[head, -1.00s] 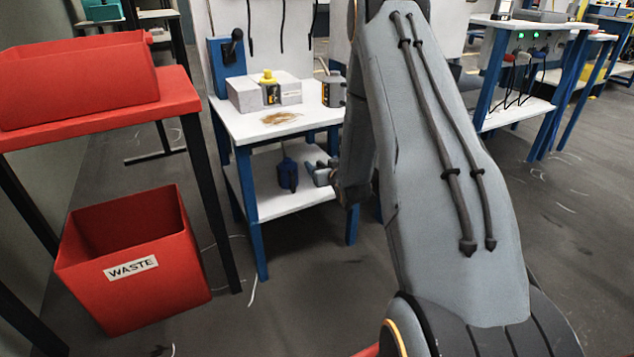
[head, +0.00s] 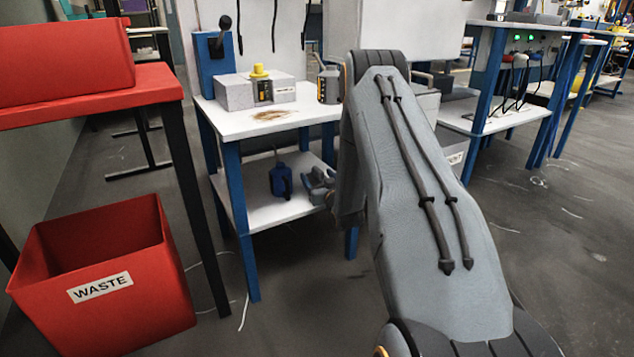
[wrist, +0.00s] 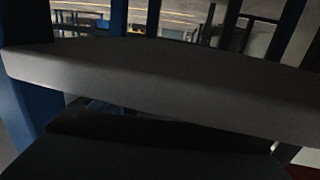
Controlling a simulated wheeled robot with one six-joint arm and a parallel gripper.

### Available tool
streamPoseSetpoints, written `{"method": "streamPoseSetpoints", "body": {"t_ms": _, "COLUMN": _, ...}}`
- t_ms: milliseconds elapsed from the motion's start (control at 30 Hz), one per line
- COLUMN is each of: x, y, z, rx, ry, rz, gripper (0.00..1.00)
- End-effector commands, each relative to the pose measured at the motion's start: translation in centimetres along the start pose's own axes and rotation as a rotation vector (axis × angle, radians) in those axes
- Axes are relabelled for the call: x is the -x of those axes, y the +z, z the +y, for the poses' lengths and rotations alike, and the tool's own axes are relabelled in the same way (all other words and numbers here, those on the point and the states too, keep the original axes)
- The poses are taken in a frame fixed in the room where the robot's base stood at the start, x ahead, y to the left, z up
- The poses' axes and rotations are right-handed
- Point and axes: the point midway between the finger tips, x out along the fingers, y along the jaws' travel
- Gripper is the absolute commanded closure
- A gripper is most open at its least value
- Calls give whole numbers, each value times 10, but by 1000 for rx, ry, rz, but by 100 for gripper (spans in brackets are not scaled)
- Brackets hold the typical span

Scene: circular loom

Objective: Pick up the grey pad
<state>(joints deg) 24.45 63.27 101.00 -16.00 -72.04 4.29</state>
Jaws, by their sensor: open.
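I cannot pick out a grey pad for certain in either view. A pale grey block (head: 236,92) with a dark label and a yellow-topped item sits on the white table's (head: 225,125) top. My gripper (head: 318,184) seems to be the small grey shape beside the table's lower shelf, partly hidden by my arm; its fingers are too small to make out clearly. In the wrist view a broad dark grey edge (wrist: 160,85) crosses close in front, with blue uprights around it. No held object shows.
A blue can-like item (head: 281,182) stands on the lower shelf. A brown fibre patch (head: 272,115) and a dark grey and yellow device (head: 329,85) are on the table top. A red waste bin (head: 105,290) and red stand (head: 90,105) are at left. Floor is open at right.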

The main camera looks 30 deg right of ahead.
Motion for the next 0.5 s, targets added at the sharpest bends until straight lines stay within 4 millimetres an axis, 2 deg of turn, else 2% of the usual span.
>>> {"method": "streamPoseSetpoints", "body": {"t_ms": 133, "x": -18, "y": 2, "z": 0, "rx": 1, "ry": 1, "rz": 1, "gripper": 31}}
{"method": "streamPoseSetpoints", "body": {"t_ms": 433, "x": -22, "y": 0, "z": 1, "rx": 0, "ry": 1, "rz": -1, "gripper": 31}}
{"method": "streamPoseSetpoints", "body": {"t_ms": 500, "x": -22, "y": 0, "z": 1, "rx": 0, "ry": 1, "rz": -1, "gripper": 41}}
